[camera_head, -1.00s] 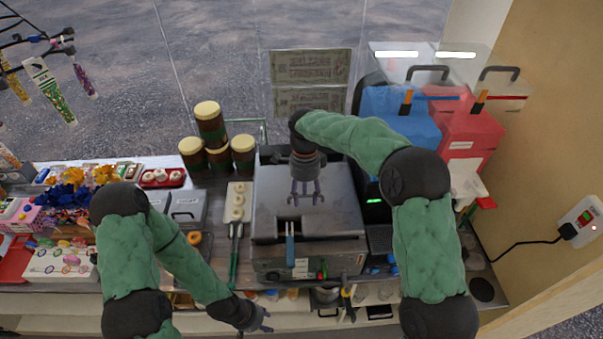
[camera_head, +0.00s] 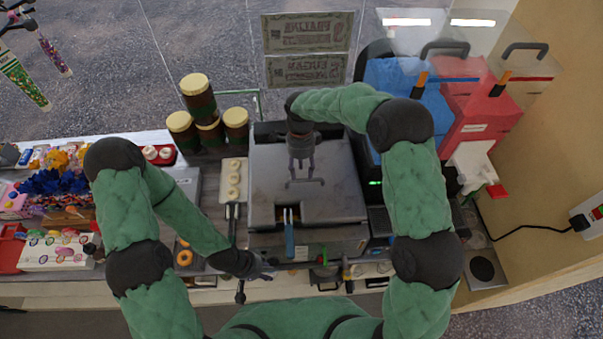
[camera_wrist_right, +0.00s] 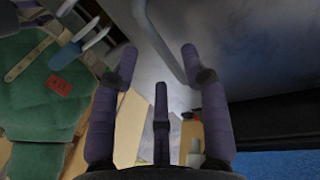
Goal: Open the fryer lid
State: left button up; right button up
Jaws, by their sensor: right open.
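The fryer (camera_head: 300,245) is a grey metal box on the counter, and its flat grey lid (camera_head: 265,170) lies down over it. A blue basket handle (camera_head: 290,238) sticks out at the front notch. My right gripper (camera_head: 305,182) is open over the middle of the lid. In the right wrist view, a thin metal bar handle (camera_wrist_right: 163,45) on the lid runs between the spread fingers (camera_wrist_right: 159,60); I cannot tell if they touch it. My left gripper (camera_head: 266,270) is low at the fryer's front left corner, and its finger opening is unclear.
Brown jars with cream lids (camera_head: 198,95) stand behind left, beside a tray of doughnuts (camera_head: 233,182). Blue (camera_head: 400,80) and red (camera_head: 475,110) machines stand at the right. Tools hang along the counter front. Sweets and toppings crowd the left counter.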

aim_at(304, 177)
jog(key=shift+s+f, duration=0.35)
jog(key=shift+f, duration=1.05)
grip_shut()
